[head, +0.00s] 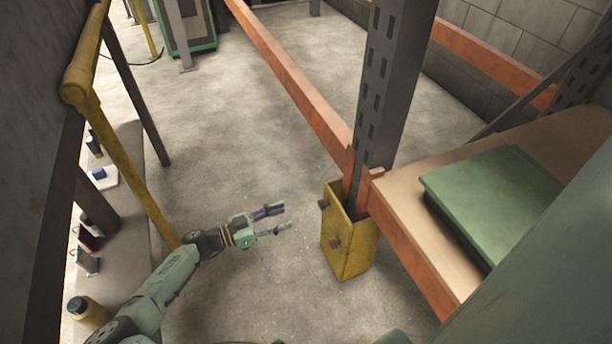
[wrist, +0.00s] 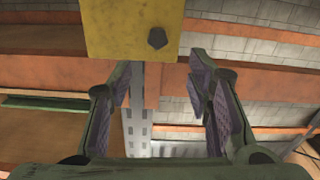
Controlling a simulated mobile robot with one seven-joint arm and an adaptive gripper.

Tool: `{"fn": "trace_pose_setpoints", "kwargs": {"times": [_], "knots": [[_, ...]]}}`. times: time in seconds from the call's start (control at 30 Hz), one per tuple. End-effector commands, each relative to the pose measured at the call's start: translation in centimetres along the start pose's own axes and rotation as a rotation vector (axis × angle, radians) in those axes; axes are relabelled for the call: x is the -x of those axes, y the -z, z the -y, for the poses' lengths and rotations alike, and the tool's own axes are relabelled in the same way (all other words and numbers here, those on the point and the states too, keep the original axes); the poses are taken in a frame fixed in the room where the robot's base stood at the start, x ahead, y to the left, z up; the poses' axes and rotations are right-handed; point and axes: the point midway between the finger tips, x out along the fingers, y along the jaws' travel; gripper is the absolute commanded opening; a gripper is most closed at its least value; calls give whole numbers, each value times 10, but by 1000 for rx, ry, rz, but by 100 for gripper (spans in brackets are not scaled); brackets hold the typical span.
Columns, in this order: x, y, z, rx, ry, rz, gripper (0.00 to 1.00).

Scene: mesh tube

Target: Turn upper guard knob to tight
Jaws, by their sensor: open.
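A yellow guard (head: 352,250) stands around the foot of a grey rack upright. Its left side carries a dark knob (head: 323,204) near the top edge and a red knob (head: 334,242) lower down. My gripper (head: 286,217) is open and empty, left of the guard and apart from it, with its fingers pointing towards the dark knob's side. In the wrist view the yellow guard (wrist: 115,30) fills the top middle, and the dark, faceted knob (wrist: 157,38) shows beyond and between my open fingers (wrist: 160,72). The red knob is out of that view.
The grey upright (head: 385,90) rises above the guard. Orange beams (head: 290,75) run back from it, and a shelf with a green box (head: 495,195) is at the right. A yellow rail (head: 130,160) stands at the left. The concrete floor around my gripper is clear.

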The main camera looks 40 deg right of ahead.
Motion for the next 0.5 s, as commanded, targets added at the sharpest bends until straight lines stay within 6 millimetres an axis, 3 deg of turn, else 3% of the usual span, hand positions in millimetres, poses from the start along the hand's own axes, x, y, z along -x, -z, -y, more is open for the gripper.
{"fn": "trace_pose_setpoints", "kwargs": {"times": [0.17,0.5], "knots": [[-18,-4,-5,30,-11,1,46],[-81,-4,-5,25,-9,1,46]]}}
